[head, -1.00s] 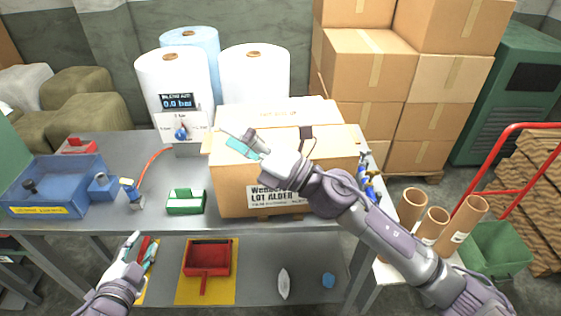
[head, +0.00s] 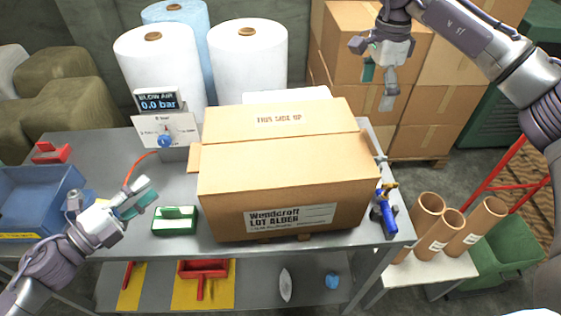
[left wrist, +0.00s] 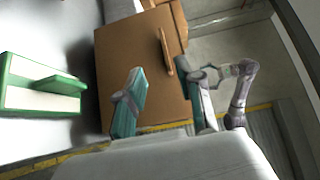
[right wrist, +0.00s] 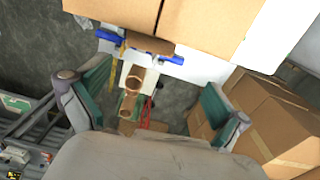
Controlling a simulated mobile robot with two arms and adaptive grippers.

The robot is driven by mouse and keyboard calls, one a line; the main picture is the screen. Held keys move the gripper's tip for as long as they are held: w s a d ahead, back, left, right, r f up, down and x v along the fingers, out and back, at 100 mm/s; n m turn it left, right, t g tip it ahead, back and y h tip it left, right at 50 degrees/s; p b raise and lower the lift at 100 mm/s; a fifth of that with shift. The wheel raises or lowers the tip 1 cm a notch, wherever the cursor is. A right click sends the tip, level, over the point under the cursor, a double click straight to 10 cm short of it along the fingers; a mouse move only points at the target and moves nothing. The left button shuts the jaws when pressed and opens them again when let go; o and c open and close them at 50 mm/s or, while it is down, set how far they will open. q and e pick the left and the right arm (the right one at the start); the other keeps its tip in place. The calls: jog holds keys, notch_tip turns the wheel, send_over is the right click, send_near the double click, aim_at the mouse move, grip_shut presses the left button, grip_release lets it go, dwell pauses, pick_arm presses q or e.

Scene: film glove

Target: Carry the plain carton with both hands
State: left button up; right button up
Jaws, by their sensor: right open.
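The brown carton (head: 285,180) sits on the grey table, its top flaps closed, with a white label on its front and "THIS SIDE UP" on top. Its side fills much of the left wrist view (left wrist: 145,65), and it shows at the top of the right wrist view (right wrist: 210,18). My left gripper (head: 138,198) is left of the carton, near the green block, open and empty, apart from the carton. My right gripper (head: 378,82) is raised behind and right of the carton, open and empty, its fingers spread in the right wrist view (right wrist: 155,95).
A green block (head: 175,222) stands between my left gripper and the carton. A blue bin (head: 40,195) is at left. White rolls (head: 160,70) and an air gauge (head: 165,130) stand behind. Blue tools (head: 386,212) lie right of the carton; cardboard tubes (head: 452,225) stand farther right.

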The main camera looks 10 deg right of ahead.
pick_arm(q)
jog(key=s+r, duration=0.1)
jog(key=s, duration=0.2)
send_near(191, 157)
pick_arm(e)
jog(key=f, duration=0.2)
jog(key=s+f, duration=0.1)
jog(key=shift+s+a+f, duration=0.1)
jog(key=shift+s+f, duration=0.05)
jog(key=shift+f, duration=0.2)
pick_arm(q)
jog(key=x, duration=0.9)
jog(key=shift+w+d+f, duration=0.1)
jog(key=shift+w+f, duration=0.15)
pick_arm(e)
notch_tip(191, 157, down, 9)
jog(key=shift+s, duration=0.1)
pick_arm(q)
jog(key=shift+w+d+r, duration=0.1)
jog(key=shift+d, duration=0.15)
pick_arm(e)
jog(key=shift+s+f, duration=0.1)
jog(key=shift+f, duration=0.2)
pick_arm(q)
grip_shut()
pick_arm(e)
jog(key=c, duration=1.3)
jog(key=shift+r, duration=0.1)
jog(key=shift+c, duration=0.2)
